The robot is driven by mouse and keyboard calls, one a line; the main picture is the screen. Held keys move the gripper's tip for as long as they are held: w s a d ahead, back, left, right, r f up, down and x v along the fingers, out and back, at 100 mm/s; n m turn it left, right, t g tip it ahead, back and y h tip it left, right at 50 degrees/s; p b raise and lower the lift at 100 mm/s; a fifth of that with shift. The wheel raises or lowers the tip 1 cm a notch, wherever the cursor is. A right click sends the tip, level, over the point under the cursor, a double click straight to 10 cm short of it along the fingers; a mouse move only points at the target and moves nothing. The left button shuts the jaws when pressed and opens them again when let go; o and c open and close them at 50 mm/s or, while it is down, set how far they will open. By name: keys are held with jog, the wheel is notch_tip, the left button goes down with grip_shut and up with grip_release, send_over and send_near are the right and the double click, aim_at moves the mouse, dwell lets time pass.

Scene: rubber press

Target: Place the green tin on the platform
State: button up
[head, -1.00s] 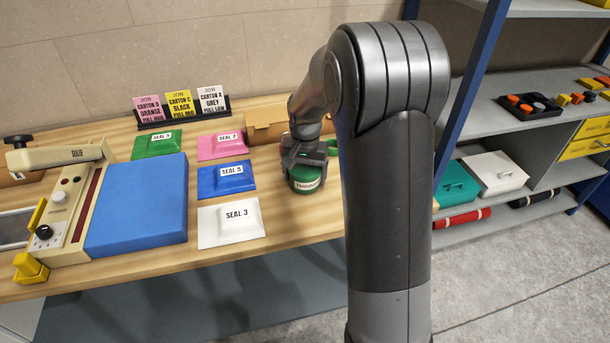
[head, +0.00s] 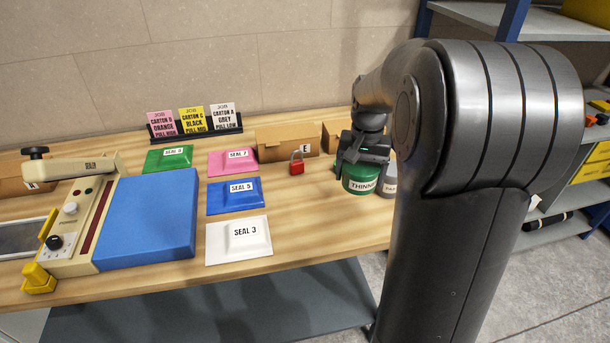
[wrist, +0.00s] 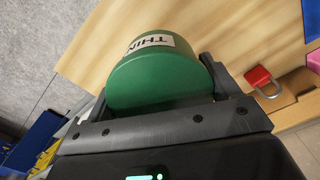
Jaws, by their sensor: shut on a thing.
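The green tin (head: 361,180), with a white label reading THINN, is at the right part of the wooden bench. My gripper (head: 362,160) is above it and shut on it. In the wrist view the tin (wrist: 160,75) sits between the two fingers of my gripper (wrist: 155,95). I cannot tell whether its base touches the bench. A flat blue slab (head: 150,220), which may be the platform, lies beside the cream sealer (head: 75,215) at the left.
A red padlock (head: 297,167) and a cardboard box (head: 285,142) stand left of the tin. A grey container (head: 390,180) is close on its right. Seal packets, including the white SEAL 3 (head: 238,255), lie between tin and slab. The bench front at centre right is bare.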

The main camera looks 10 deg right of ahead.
jog(key=shift+s+d+r, duration=0.1)
jog(key=shift+r, duration=0.05)
jog(key=w+a+r+n, duration=0.1)
jog(key=w+a+n, duration=0.25)
jog(key=a, duration=0.65)
jog(key=w+a+r+n, duration=0.1)
jog(key=w+a+n, duration=0.3)
jog(key=a, duration=0.5)
jog(key=w+a+r+n, duration=0.2)
jog(key=a+n, duration=0.3)
jog(key=a, duration=0.5)
jog(key=n, duration=0.5)
send_over(138, 220)
jog(key=f, duration=0.5)
jog(key=shift+d+f, duration=0.2)
jog(key=shift+d, duration=0.1)
jog(key=shift+a+f, duration=0.25)
jog(key=shift+f, duration=1.95)
jog(key=shift+f, duration=0.1)
jog(key=o, duration=1.4)
jog(key=shift+c, duration=0.2)
